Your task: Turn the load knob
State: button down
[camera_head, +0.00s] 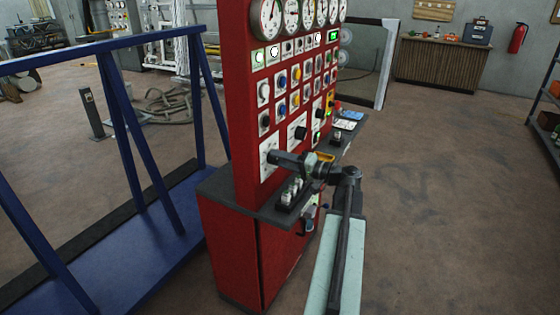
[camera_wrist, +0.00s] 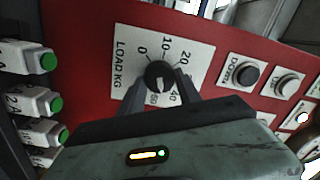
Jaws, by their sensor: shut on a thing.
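The load knob (camera_wrist: 158,73) is a round black knob with a white pointer mark, on a white dial plate (camera_wrist: 128,72) lettered LOAD KG with numbers around it. In the wrist view my gripper (camera_wrist: 160,90) has its two dark fingers on either side of the knob, shut on it. The pointer mark points toward the lower part of the dial, and the fingers and gripper body hide some of the numbers. In the head view my gripper (camera_head: 275,158) reaches to the front of the red panel (camera_head: 243,110), low on its left side. The knob itself is hidden there.
Several green-tipped white switches (camera_wrist: 42,101) stand left of the dial in the wrist view. DOWN button (camera_wrist: 243,74) and a white button (camera_wrist: 287,84) sit to its right. A dark ledge (camera_head: 225,188) juts below the panel. A blue frame (camera_head: 125,125) stands to the left. Open floor lies right.

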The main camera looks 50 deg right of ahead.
jog(key=shift+m, duration=0.4)
jog(key=c, duration=0.8)
grip_release()
jog(key=shift+c, duration=0.2)
jog(key=shift+s, duration=0.1)
jog(key=v, duration=0.7)
jog(key=shift+s, duration=0.35)
jog(key=shift+f, duration=0.1)
